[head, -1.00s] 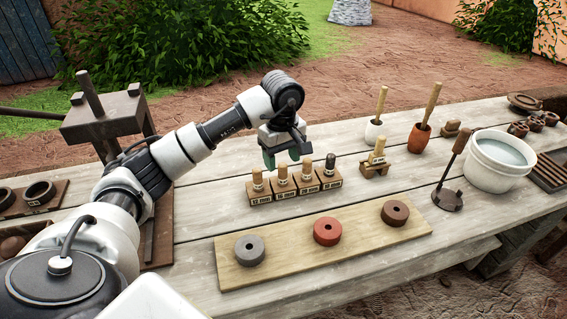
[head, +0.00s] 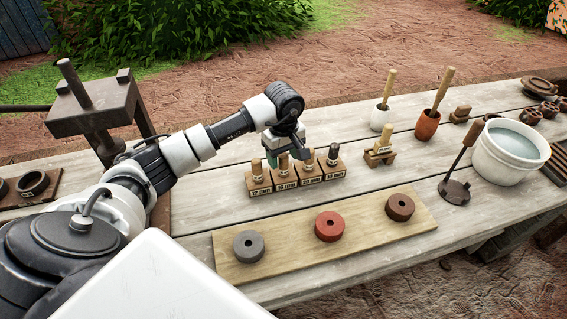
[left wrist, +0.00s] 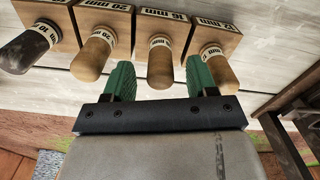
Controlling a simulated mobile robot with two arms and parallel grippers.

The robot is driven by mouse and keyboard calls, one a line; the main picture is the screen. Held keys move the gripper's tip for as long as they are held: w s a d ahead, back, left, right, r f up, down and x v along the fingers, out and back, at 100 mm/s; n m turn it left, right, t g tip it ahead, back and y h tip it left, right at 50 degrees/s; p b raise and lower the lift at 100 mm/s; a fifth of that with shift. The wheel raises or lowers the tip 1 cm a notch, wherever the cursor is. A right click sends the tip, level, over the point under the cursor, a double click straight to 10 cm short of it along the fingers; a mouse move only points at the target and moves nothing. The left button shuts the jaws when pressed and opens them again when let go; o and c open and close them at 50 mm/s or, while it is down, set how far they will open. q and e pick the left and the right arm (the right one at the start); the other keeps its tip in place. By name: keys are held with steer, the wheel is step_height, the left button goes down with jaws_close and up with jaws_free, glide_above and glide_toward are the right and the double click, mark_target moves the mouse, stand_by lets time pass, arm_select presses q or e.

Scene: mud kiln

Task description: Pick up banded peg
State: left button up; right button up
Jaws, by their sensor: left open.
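Several wooden pegs stand upright in a row of labelled blocks (head: 297,181) on the bench, each with a pale label band. I cannot tell which one is the banded peg. The 16 mm peg (head: 283,168) is second from the left; in the left wrist view this peg (left wrist: 160,65) lies between my fingers. My left gripper (head: 288,158) is open at the row from behind; its green fingers (left wrist: 160,75) are on either side of the 16 mm peg, with gaps visible. A 12 mm peg (left wrist: 217,68) and a 20 mm peg (left wrist: 93,55) flank them. My right gripper is not in view.
A banded peg (head: 384,139) rests on a small wooden stand to the right. A board (head: 285,246) with grey, red and brown rings lies in front. A white bucket (head: 505,160), a scraper-like tool (head: 455,188) and two pots with handles stand further right.

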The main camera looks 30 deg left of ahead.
arm_select(q)
step_height(320, 180, down, 2)
steer(key=shift+s, duration=0.1)
steer(key=shift+f, duration=0.2)
jaws_close()
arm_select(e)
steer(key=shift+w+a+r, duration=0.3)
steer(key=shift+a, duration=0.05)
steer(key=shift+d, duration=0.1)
arm_select(q)
steer(key=shift+r, duration=0.55)
steer(key=r, duration=0.1)
steer(key=r+b, duration=0.1)
steer(key=d+r, duration=0.1)
steer(key=shift+w+r, duration=0.3)
steer(key=shift+w, duration=0.05)
steer(key=w+d+r+b, duration=0.2)
steer(key=w+d+r, duration=0.2)
steer(key=d, duration=0.5)
step_height(320, 180, up, 2)
steer(key=shift+w+d+r, duration=0.15)
steer(key=shift+d+r, duration=0.05)
steer(key=shift+d, duration=0.15)
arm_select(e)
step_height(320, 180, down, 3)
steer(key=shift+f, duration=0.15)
